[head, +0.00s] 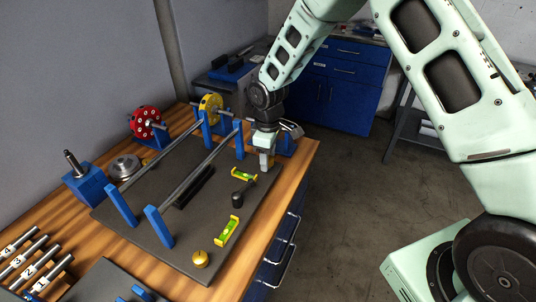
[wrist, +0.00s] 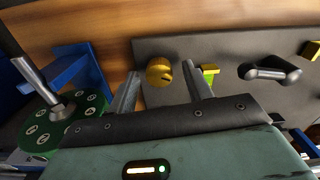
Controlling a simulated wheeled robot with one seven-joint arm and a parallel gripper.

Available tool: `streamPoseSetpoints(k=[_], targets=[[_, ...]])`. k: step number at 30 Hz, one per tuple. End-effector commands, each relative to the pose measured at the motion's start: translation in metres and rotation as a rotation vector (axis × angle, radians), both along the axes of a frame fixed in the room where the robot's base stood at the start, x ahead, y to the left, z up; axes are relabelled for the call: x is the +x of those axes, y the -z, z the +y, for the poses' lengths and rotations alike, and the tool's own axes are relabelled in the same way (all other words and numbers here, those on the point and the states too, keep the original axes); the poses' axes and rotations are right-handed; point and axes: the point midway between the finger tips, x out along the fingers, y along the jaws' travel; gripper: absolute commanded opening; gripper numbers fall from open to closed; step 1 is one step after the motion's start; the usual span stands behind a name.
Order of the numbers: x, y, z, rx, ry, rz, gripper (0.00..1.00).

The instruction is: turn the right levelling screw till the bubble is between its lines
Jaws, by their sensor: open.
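A round brass levelling screw (wrist: 159,71) with a dark slot shows in the wrist view between my open gripper's two fingertips (wrist: 160,69). I see a gap on each side of it; I cannot tell how far below the tips it lies. In the head view my gripper (head: 266,162) points down over the far right corner of the dark base plate (head: 170,237), hiding that screw. A yellow level with a green vial (head: 244,174) lies near it. Another level (head: 228,230) lies near a second brass screw (head: 200,259) at the front. The bubbles are too small to read.
A black handle (head: 240,193) stands on the plate between the levels. Rails (head: 212,155) on blue stands cross the plate, with a yellow rotor (head: 211,104) at the far end. A green rotor (wrist: 75,122) with a shaft sits close to my gripper.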

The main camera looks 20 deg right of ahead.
Motion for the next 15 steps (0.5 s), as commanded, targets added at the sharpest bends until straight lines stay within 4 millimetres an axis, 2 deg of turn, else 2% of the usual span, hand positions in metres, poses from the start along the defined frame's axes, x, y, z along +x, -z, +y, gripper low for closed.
streamPoseSetpoints(k=[3,8,15], targets=[[0.0001,-0.0002,0.0000,0.000,0.000,0.000,0.50],[0.0001,-0.0004,0.0000,0.000,0.000,0.000,0.06],[0.0000,-0.0004,0.0002,0.000,0.009,0.000,0.06]])
